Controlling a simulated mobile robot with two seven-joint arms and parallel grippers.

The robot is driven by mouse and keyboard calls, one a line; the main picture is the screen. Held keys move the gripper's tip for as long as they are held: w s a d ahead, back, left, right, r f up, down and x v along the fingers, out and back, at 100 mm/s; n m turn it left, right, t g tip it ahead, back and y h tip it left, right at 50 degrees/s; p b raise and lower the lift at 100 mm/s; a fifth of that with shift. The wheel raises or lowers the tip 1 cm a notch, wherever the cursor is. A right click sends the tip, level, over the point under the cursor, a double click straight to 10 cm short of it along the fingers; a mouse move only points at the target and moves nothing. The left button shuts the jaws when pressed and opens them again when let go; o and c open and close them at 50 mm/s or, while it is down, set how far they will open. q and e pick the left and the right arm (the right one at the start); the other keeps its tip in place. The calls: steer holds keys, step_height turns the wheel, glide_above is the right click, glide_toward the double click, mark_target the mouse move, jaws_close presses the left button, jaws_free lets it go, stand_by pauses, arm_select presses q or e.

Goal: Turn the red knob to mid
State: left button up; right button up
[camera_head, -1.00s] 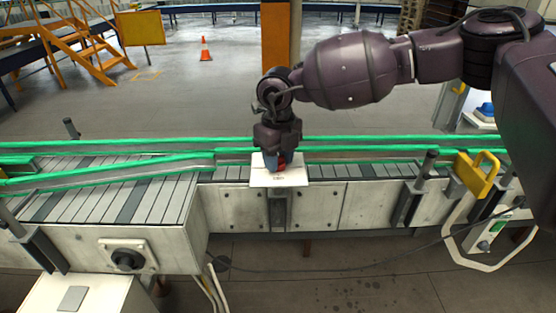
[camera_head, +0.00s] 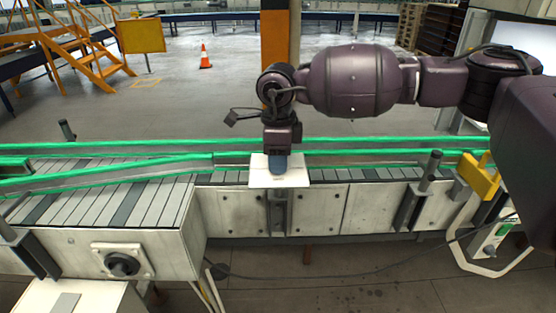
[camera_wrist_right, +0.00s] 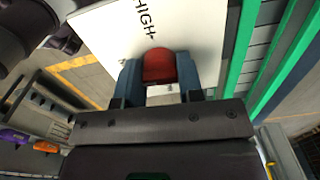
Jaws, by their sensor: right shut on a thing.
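The red knob (camera_wrist_right: 159,66) sits on a white plate (camera_wrist_right: 118,32) that carries the printed word "HIGH" in the right wrist view. The plate (camera_head: 261,181) also shows in the head view, mounted at the conveyor's front side. My right gripper (camera_wrist_right: 159,77) is shut on the red knob, with one blue-grey finger on each side of it. In the head view my right gripper (camera_head: 279,165) reaches down to the plate and hides the knob. The other plate markings are hidden or out of view. My left gripper is not in view.
A conveyor with green rails (camera_head: 400,146) runs across behind the plate. A black rotary switch (camera_head: 122,264) is on the grey housing at lower left. A yellow handle (camera_head: 480,176) stands at the right. An orange pillar (camera_head: 275,60) and a traffic cone (camera_head: 204,57) are farther back.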

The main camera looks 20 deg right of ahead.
steer(key=shift+n, duration=0.4)
steer(key=o, duration=0.9)
steer(key=shift+r, duration=0.25)
step_height(320, 180, up, 9)
steer(key=shift+r+b, duration=0.3)
steer(key=shift+r, duration=0.4)
